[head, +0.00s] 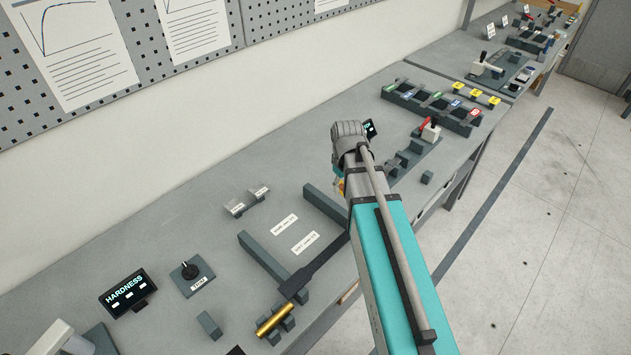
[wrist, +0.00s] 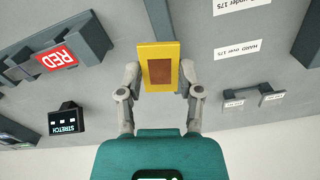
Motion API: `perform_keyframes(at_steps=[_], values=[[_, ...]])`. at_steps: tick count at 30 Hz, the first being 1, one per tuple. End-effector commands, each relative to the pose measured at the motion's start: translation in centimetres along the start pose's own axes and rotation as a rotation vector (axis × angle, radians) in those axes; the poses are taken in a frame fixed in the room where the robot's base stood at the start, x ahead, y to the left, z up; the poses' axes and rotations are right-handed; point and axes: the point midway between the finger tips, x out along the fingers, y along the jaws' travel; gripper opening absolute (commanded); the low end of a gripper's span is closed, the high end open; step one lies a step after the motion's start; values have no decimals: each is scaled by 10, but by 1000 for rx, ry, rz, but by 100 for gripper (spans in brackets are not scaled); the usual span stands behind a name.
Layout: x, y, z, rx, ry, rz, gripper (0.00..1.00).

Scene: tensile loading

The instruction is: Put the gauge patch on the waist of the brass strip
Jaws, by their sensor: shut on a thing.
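My gripper (wrist: 160,74) is shut on the gauge patch (wrist: 146,52), a small yellow square with a copper-brown middle, held between both fingertips in the wrist view. The patch appears to be above the bench, but its height is hard to judge. In the head view my arm hides most of the gripper, and only a bit of yellow (head: 341,187) shows beside it. I cannot pick out the brass strip or its waist for certain in either view. A golden cylinder (head: 275,320) rests on grey blocks near the front of the bench.
A grey holder labelled RED (wrist: 58,58) and a STRETCH display (wrist: 67,118) are left in the wrist view. Grey rails (head: 268,257) flank label cards. A rack with coloured tags (head: 432,105) stands farther along.

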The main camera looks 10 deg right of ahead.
Motion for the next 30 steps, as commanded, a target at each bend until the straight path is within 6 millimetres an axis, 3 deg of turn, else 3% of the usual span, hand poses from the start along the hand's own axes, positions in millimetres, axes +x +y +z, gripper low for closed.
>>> perform_keyframes(at_steps=[5, 18, 30], values=[[4, -1, -6, -18, 0, 0, 28], [22, -43, -54, -214, 2, 0, 28], [22, -46, -56, -227, 3, 0, 28]])
